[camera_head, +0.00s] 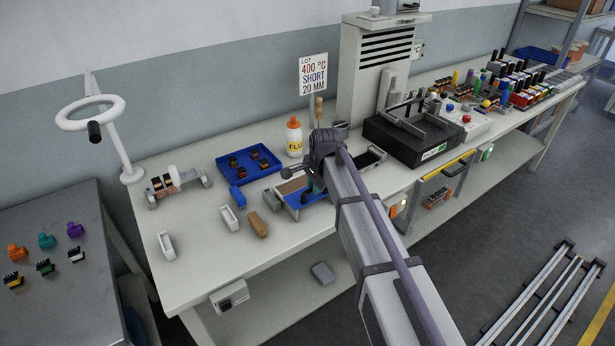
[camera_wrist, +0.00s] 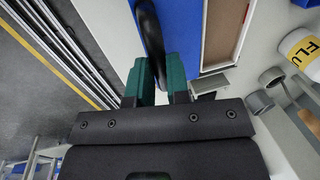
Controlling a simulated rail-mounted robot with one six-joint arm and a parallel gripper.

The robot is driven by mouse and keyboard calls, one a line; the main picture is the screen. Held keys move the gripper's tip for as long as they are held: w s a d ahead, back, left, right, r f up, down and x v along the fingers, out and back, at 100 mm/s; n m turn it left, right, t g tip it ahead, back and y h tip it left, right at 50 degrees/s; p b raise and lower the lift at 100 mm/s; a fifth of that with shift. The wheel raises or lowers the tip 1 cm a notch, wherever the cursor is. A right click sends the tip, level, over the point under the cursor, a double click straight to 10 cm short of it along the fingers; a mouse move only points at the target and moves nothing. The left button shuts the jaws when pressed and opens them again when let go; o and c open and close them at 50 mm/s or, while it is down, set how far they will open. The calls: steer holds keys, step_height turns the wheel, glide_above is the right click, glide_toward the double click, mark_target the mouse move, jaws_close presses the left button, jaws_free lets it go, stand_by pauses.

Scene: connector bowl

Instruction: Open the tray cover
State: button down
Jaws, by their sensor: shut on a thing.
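A blue tray (camera_head: 308,209) with a metal frame stands near the front edge of the bench, below my arm. A brown panel (camera_head: 290,187) lies at its left back part. The wrist view shows the blue surface (camera_wrist: 180,25) and the brown panel (camera_wrist: 222,30) side by side. My gripper (camera_head: 318,187) is low over the tray, partly hidden by my arm. In the wrist view its teal fingers (camera_wrist: 162,78) are shut on a dark, rounded, narrow piece (camera_wrist: 151,40). Whether this piece belongs to the tray cover cannot be told.
An orange-capped bottle (camera_head: 294,138) stands behind the tray, and a blue bin (camera_head: 248,165) with small parts lies behind left. White and brown blocks (camera_head: 258,225) lie left of the tray. A black machine (camera_head: 412,140) stands to the right. The bench's front left is fairly clear.

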steer(key=shift+s, duration=0.1)
steer(key=c, duration=1.1)
jaws_free()
step_height(320, 180, up, 11)
steer(key=s+d+p, duration=0.1)
steer(key=p, duration=0.9)
steer(key=shift+s+d+f+p, duration=0.2)
steer(key=shift+s+p, duration=0.1)
steer(key=shift+s, duration=0.05)
